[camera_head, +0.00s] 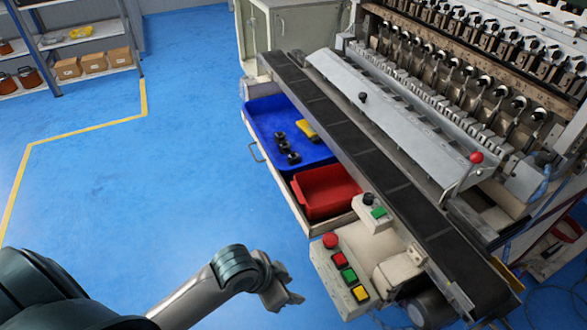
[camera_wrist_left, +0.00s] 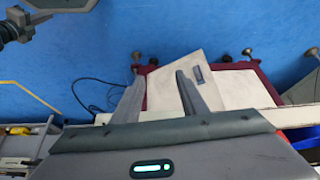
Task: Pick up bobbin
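Several small dark bobbin-like parts (camera_head: 283,147) sit in the blue tray (camera_head: 262,110) of the open drawer, in the head view. They are too small to make out in detail. My left gripper (camera_head: 292,287) is below and in front of the drawer, left of the push-button panel and well apart from the parts. In the left wrist view its two fingers (camera_wrist_left: 160,78) stand apart with nothing held between them. The bobbin-like parts cannot be made out in the left wrist view.
A yellow object (camera_head: 307,131) lies in the blue tray. A red bin (camera_head: 325,190) fills the drawer's near part. The blue floor (camera_head: 170,190) to the left is free.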

